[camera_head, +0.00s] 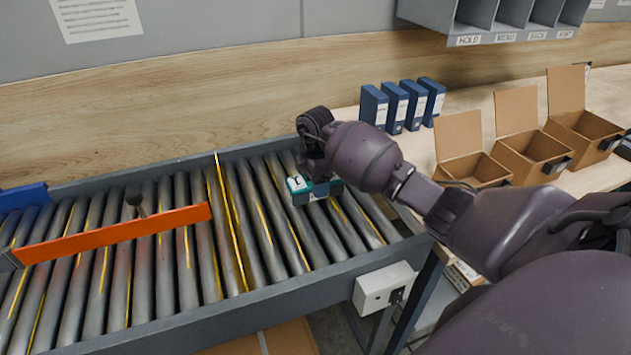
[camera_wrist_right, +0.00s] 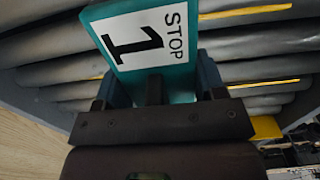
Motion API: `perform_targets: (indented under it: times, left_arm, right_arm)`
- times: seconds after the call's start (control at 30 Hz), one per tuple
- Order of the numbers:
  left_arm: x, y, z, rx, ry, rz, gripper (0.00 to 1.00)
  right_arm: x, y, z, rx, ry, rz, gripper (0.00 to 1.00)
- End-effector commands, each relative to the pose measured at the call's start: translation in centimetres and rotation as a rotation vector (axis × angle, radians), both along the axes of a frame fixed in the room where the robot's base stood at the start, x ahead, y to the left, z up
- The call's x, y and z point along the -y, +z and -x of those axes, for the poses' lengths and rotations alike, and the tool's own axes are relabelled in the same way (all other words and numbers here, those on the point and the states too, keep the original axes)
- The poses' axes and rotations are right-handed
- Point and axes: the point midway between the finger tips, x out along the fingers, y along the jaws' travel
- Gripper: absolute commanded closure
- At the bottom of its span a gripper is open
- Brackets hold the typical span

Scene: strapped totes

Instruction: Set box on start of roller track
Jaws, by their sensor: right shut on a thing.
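A small teal box (camera_head: 298,186) with a white label is held over the right end of the roller track (camera_head: 310,284). In the right wrist view the teal box (camera_wrist_right: 178,68) shows a label reading "STOP 1". My right gripper (camera_wrist_right: 160,95) is shut on the box, with one dark finger on each side of it. In the head view the right gripper (camera_head: 322,180) is above the rollers. I cannot tell whether the box touches the rollers. My left gripper is not in view.
An orange bar (camera_head: 115,236) crosses the track's left part, with a dark knob near it. A yellow strip (camera_head: 229,222) stands left of the box. Open cardboard boxes (camera_head: 533,152) and several blue binders (camera_head: 405,103) stand on the table at right.

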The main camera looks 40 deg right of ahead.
Motion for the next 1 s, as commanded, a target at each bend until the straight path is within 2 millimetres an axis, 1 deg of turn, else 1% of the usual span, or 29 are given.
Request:
perform_targets:
  times: [0.07,0.1,0.23,0.27,0.53,0.67,0.77,1.0]
  left_arm:
    - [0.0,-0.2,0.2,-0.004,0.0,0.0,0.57]
    - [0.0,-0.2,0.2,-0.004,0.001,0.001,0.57]
    - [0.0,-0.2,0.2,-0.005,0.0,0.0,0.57]
    - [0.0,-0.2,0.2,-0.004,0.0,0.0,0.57]
    - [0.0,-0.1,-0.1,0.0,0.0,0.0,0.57]
    - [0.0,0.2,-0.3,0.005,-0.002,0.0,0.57]
    - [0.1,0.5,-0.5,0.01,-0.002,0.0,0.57]
    - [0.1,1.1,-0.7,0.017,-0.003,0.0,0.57]
  right_arm:
    - [0.0,-0.2,0.0,0.001,0.0,0.0,0.69]
    - [0.0,-0.2,0.0,0.0,0.0,0.0,0.33]
    - [0.0,-0.2,0.0,0.0,0.0,0.0,0.13]
    - [0.0,-0.2,0.0,0.0,0.0,0.0,0.11]
    - [0.0,-0.1,0.0,0.0,0.0,0.0,0.11]
    - [0.0,0.8,0.0,0.002,0.0,0.0,0.11]
    - [0.0,2.2,-0.1,0.004,0.001,0.0,0.11]
    - [0.1,6.9,-0.1,0.005,0.0,0.001,0.11]
